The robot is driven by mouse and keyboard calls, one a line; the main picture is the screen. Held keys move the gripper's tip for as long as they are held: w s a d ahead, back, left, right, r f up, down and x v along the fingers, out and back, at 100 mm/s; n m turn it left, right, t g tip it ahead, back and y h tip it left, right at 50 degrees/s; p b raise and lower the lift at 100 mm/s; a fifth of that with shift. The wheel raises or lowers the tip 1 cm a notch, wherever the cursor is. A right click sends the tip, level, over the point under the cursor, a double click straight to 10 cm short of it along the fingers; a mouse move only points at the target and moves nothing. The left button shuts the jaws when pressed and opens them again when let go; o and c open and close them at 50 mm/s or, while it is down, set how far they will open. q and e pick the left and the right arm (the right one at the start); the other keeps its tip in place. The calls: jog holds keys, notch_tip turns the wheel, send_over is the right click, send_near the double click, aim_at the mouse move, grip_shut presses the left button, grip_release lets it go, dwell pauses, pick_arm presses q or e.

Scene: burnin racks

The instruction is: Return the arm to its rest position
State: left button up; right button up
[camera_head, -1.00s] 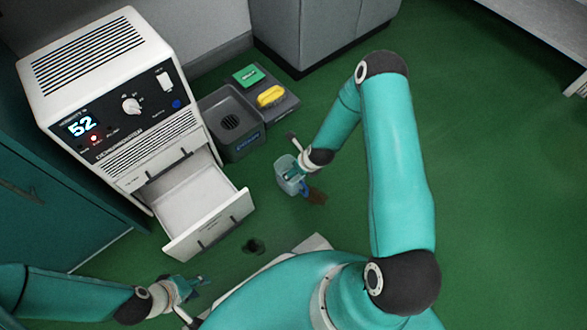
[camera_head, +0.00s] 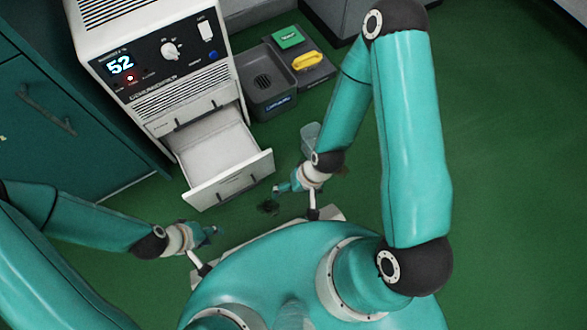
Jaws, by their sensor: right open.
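My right gripper (camera_head: 278,188) is open and empty, hanging low in front of the open drawer's right corner. Its arm folds down from the upper right. A pale, see-through blue container (camera_head: 310,134) stands on the floor behind my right forearm, partly hidden by it and apart from the gripper. My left gripper (camera_head: 213,231) is at lower left, below the drawer, near my own base. Its fingers are small and I cannot tell whether they are open.
A white dehumidifier (camera_head: 152,87) reading 52 stands at upper left with its drawer (camera_head: 232,181) pulled out. Right of it are a dark bin (camera_head: 268,98) and a tray with a green block (camera_head: 287,37) and yellow item (camera_head: 307,61). Green floor is clear at right.

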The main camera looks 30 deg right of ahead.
jog(key=shift+s+a+r+n, duration=0.25)
jog(key=shift+s+n, duration=0.25)
jog(key=shift+n, duration=0.4)
notch_tip(320, 180, up, 37)
jog(key=p, duration=3.7)
